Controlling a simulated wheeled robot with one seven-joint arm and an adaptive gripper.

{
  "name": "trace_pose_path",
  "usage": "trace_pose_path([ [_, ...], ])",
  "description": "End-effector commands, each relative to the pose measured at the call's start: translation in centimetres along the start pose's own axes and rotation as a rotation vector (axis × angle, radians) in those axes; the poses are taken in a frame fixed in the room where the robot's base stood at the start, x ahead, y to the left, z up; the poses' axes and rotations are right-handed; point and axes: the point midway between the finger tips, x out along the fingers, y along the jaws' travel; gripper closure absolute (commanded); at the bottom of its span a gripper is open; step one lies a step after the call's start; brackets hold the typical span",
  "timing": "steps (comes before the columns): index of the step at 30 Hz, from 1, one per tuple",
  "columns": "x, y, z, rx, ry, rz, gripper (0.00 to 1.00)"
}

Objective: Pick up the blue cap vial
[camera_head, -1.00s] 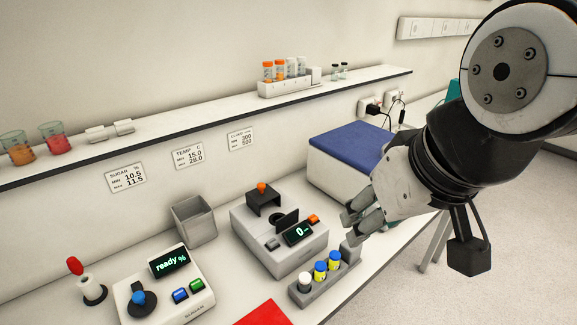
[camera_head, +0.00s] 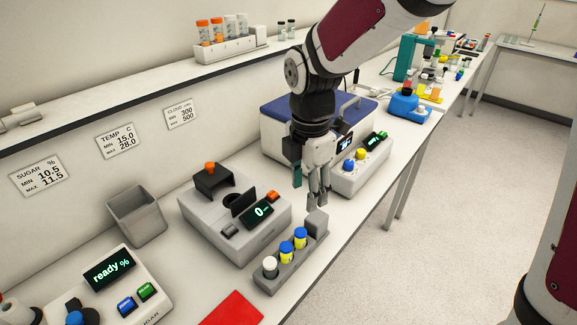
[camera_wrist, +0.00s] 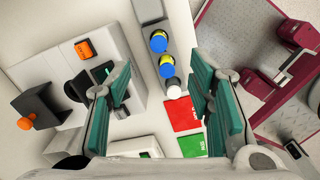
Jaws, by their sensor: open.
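Two blue cap vials with yellow bodies stand upright in a grey rack (camera_head: 317,222): the far one (camera_head: 301,238) and the middle one (camera_head: 286,249). A white cap vial (camera_head: 270,265) stands at the near end. My gripper (camera_head: 318,203) points down, open and empty, above the rack's far end and apart from the vials. The vials' lower parts are hidden in the rack.
A grey device (camera_head: 235,218) with an orange button stands just left of the rack. A red mat (camera_head: 232,310) lies in front. A blue-topped box (camera_head: 270,130) and a device with knobs (camera_head: 362,165) stand behind the gripper. The bench edge runs close to the rack's right.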

Motion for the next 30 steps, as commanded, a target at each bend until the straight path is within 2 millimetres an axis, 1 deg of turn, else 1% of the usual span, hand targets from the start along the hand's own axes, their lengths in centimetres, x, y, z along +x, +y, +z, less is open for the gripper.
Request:
trace_pose_path([
  [1, 0.8, 0.5, -0.2, -0.044, 0.009, -0.010, 0.52],
  [5, 1.9, 1.0, -0.5, -0.107, 0.019, -0.018, 0.52],
  [8, 3.4, 0.9, -0.6, -0.116, 0.021, -0.022, 0.52],
  [12, 6.1, 0.8, -0.7, -0.114, 0.022, -0.024, 0.52],
  [16, 8.3, 0.7, -0.7, -0.112, 0.021, -0.022, 0.52],
  [19, 9.4, 0.7, -0.7, -0.112, 0.020, -0.021, 0.52],
  [26, 10.9, 0.5, -0.8, -0.111, 0.020, -0.021, 0.52],
  [30, 12.8, 0.1, -0.9, -0.112, 0.020, -0.022, 0.52],
])
